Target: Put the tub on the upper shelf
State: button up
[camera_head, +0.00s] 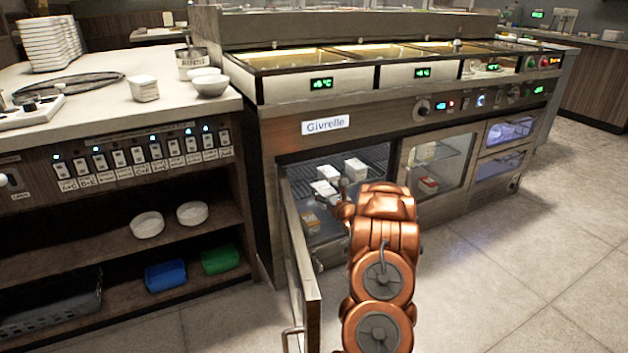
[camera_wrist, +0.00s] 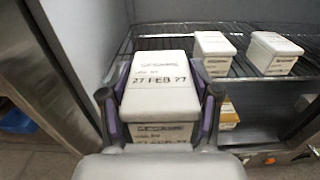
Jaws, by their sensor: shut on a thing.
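In the wrist view, my gripper (camera_wrist: 160,93) is shut on a white tub (camera_wrist: 160,103) marked "27 FEB 27", with one finger on each side. The tub looks level, at the front left of the upper wire shelf (camera_wrist: 150,43). I cannot tell whether it touches the wires. In the head view, the held tub (camera_head: 322,188) is inside the open fridge, beside my gripper (camera_head: 343,196). The upper shelf (camera_head: 374,160) also carries two white tubs, (camera_wrist: 213,52) and (camera_wrist: 273,53), behind and right of the held one.
The fridge door (camera_head: 301,265) stands open at the left. A yellow-labelled tub (camera_wrist: 229,116) sits below the upper shelf. A fridge side wall (camera_wrist: 70,40) is close on the left in the wrist view. Free wire shows between and behind the tubs.

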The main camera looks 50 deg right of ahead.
jog(key=b+x, duration=0.3)
jog(key=x, duration=0.8)
jog(key=shift+w+d, duration=0.2)
jog(key=shift+d, duration=0.05)
jog(key=shift+w+d+r, duration=0.1)
jog(key=shift+w+d, duration=0.05)
jog(key=shift+w, duration=0.5)
jog(key=shift+w+d, duration=0.1)
jog(key=shift+w, duration=0.55)
jog(key=shift+w+d+b, duration=0.3)
jog(key=shift+w+b, duration=0.05)
jog(key=shift+w, duration=0.2)
jog(key=shift+w, duration=0.1)
jog(key=shift+w+d+f, duration=0.15)
jog(key=shift+w+f, duration=0.05)
jog(key=shift+f, duration=0.1)
jog(key=shift+f+b, duration=1.1)
jog(key=shift+f, duration=0.35)
